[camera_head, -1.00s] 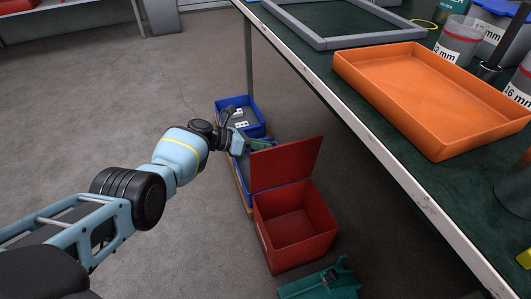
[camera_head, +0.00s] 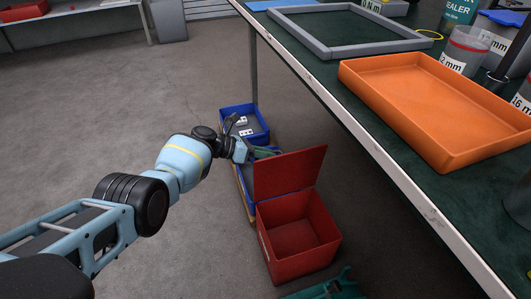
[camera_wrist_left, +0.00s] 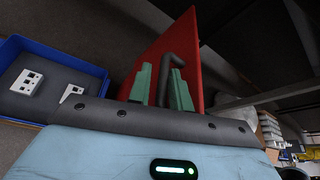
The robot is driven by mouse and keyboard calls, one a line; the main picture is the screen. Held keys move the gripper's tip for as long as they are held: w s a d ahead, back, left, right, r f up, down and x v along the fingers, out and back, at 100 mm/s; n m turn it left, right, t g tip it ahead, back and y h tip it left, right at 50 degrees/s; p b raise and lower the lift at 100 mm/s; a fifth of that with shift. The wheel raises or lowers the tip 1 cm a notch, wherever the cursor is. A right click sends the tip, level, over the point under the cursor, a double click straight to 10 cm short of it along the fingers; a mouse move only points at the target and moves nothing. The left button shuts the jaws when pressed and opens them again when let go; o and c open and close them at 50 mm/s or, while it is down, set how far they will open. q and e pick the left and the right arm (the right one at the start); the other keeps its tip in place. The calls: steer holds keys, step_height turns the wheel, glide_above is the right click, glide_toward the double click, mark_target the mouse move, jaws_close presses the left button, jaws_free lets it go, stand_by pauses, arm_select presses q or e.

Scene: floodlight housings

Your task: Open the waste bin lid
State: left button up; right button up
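The red waste bin (camera_head: 300,258) stands on the floor beside the bench, its empty inside showing. Its red lid (camera_head: 290,172) stands up, nearly vertical, at the bin's far side. My left gripper (camera_head: 264,153) is just behind the lid, at its left edge; the lid partly hides its green fingers. In the left wrist view the fingers (camera_wrist_left: 161,88) are apart, with a dark bent bar (camera_wrist_left: 169,70) between them and a visible gap on its left. The red lid (camera_wrist_left: 172,45) rises beyond them. I cannot tell whether the bar touches a finger.
A blue bin (camera_head: 243,120) with grey and white parts stands behind the red bin, with another blue bin partly hidden between. A teal object (camera_head: 335,288) lies in front. The bench (camera_head: 400,180) with an orange tray (camera_head: 440,110) is at right. Open floor (camera_head: 90,120) is at left.

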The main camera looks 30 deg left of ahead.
arm_select(q)
steer(key=p+v, duration=0.3)
steer(key=v, duration=0.4)
steer(key=shift+s+a+p, duration=0.2)
steer(key=shift+a+p, duration=0.1)
steer(key=shift+r, duration=0.15)
